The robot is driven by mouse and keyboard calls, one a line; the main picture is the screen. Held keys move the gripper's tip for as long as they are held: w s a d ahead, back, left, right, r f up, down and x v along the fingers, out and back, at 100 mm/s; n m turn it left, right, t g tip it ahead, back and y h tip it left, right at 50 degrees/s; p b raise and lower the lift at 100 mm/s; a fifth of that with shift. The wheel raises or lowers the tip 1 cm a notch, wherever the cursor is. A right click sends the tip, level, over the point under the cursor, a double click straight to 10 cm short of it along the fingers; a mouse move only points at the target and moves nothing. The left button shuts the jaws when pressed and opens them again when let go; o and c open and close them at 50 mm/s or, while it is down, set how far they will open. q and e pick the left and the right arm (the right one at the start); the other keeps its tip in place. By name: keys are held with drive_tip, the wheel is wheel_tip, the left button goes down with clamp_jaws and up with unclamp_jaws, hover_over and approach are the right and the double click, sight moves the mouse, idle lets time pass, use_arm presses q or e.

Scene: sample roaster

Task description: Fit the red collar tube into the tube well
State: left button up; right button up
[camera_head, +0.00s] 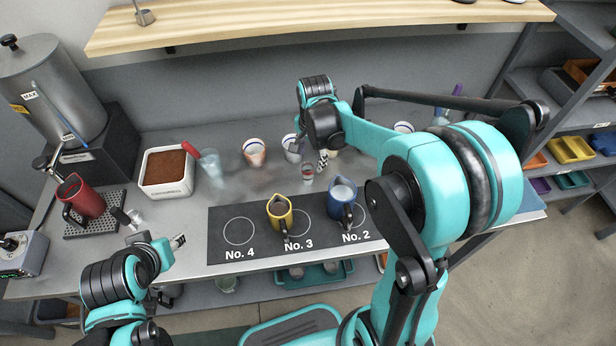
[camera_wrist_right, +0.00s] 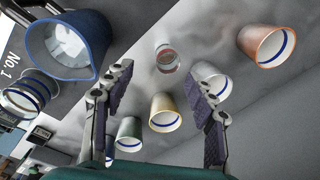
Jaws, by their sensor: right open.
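A small clear tube with a red collar (camera_head: 307,173) stands on the grey counter behind the yellow pitcher. In the right wrist view the red collar tube (camera_wrist_right: 167,59) is beyond the fingertips, near the top middle. My right gripper (camera_head: 309,157) is open and empty, just behind the tube in the head view; its fingers are spread apart in the right wrist view (camera_wrist_right: 157,76), with the tube outside them. I cannot make out the tube well.
A yellow pitcher (camera_head: 281,211) and a blue pitcher (camera_head: 343,195) stand on the dark numbered mat (camera_head: 222,252). Several cups stand near the gripper, including an orange-toned cup (camera_head: 254,153). A white box of brown grounds (camera_head: 166,172) and a red pitcher (camera_head: 87,200) are left.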

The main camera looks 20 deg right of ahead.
sight(310, 164)
drive_tip(key=w+f+m, duration=0.1)
drive_tip(key=f, duration=0.1)
drive_tip(key=f+m+b, duration=0.1)
drive_tip(key=f, duration=0.2)
drive_tip(key=w+d+f+g, duration=0.1)
drive_tip(key=f, duration=0.1)
drive_tip(key=shift+w+f+m, duration=0.25)
drive_tip(key=shift+w+m, duration=0.1)
drive_tip(key=shift+m, duration=0.05)
drive_tip(key=f+b, duration=0.1)
drive_tip(key=f, duration=0.1)
drive_tip(key=f+b, duration=0.2)
drive_tip(key=f, duration=0.1)
drive_tip(key=shift+w+a+f, duration=0.1)
drive_tip(key=shift+a+f, duration=0.1)
drive_tip(key=shift+f, duration=0.05)
drive_tip(key=shift+r, duration=0.1)
clamp_jaws()
